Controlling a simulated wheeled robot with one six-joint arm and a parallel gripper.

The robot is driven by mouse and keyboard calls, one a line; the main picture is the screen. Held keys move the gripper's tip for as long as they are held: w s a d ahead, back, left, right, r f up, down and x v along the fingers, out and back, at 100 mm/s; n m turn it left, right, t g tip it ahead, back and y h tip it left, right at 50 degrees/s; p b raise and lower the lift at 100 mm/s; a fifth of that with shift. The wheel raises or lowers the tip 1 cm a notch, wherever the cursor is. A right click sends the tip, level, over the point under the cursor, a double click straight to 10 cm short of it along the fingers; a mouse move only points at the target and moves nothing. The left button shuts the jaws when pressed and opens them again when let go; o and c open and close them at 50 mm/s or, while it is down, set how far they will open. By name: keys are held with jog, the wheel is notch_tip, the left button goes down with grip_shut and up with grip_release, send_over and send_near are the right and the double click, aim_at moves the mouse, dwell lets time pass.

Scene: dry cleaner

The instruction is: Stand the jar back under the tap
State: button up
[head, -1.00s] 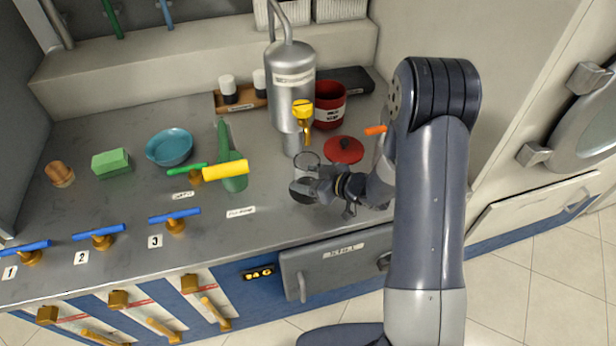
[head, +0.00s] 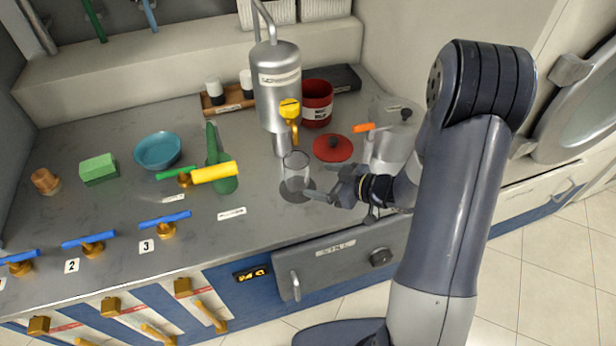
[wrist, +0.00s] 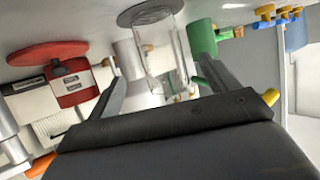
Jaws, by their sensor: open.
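A clear glass jar (head: 296,172) stands upright on the counter on a dark round spot (head: 297,194), below and near the yellow-handled brass tap (head: 291,115) of the silver tank (head: 276,85). My gripper (head: 330,183) is open, just right of the jar and apart from it in the head view. In the wrist view the jar (wrist: 160,50) shows, upside down, beyond and between the two spread fingers of my gripper (wrist: 170,85). The jar looks empty.
A red lid (head: 332,148) and a red canister (head: 316,103) stand behind my gripper.

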jog(key=v, duration=0.3)
